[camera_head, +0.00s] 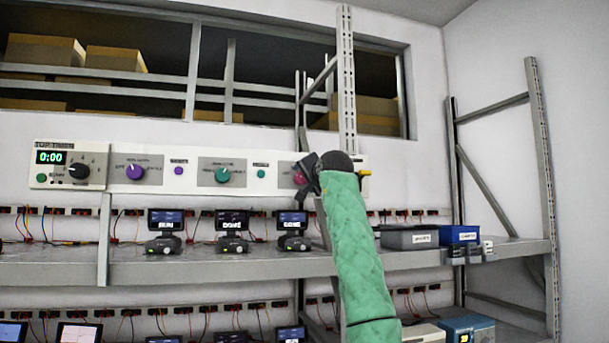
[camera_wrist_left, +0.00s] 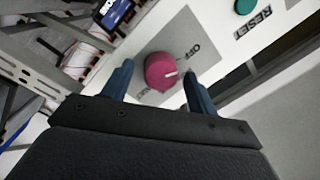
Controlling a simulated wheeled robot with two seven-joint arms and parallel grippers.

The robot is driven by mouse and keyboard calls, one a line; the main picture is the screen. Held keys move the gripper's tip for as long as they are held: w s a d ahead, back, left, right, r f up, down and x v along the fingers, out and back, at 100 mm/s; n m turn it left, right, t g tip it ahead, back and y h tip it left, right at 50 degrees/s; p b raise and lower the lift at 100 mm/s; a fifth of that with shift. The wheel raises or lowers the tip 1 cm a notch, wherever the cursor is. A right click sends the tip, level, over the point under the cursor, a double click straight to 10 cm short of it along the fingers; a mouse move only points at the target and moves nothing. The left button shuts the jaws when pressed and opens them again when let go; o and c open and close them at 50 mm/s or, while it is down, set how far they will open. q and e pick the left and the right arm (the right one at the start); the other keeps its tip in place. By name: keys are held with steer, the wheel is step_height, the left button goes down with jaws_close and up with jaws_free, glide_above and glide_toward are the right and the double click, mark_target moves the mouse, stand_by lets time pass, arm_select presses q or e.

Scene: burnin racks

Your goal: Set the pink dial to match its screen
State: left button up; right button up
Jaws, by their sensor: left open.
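The pink dial (camera_wrist_left: 161,72) is a round knob on the white panel, with a white pointer mark towards its right side, near the printed word OFF. My left gripper (camera_wrist_left: 158,78) is open, with its blue fingers on either side of the dial; I cannot tell whether they touch it. In the head view the pink dial (camera_head: 299,178) shows partly behind my left gripper (camera_head: 306,177). The screen (camera_head: 293,219) below it seems to read DONE. My right gripper is not in view.
A purple dial (camera_head: 135,172) and a teal dial (camera_head: 222,175) sit further left on the panel, with small round buttons between. A timer (camera_head: 51,157) shows 0:00. Two more screens (camera_head: 166,220) (camera_head: 232,219) stand on the shelf. A grey bin (camera_head: 409,239) and blue bin (camera_head: 459,234) are at right.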

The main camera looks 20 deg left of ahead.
arm_select(q)
steer(key=shift+w+a, duration=0.15)
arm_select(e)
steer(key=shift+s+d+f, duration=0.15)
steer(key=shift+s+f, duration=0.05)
arm_select(q)
steer(key=c, duration=1)
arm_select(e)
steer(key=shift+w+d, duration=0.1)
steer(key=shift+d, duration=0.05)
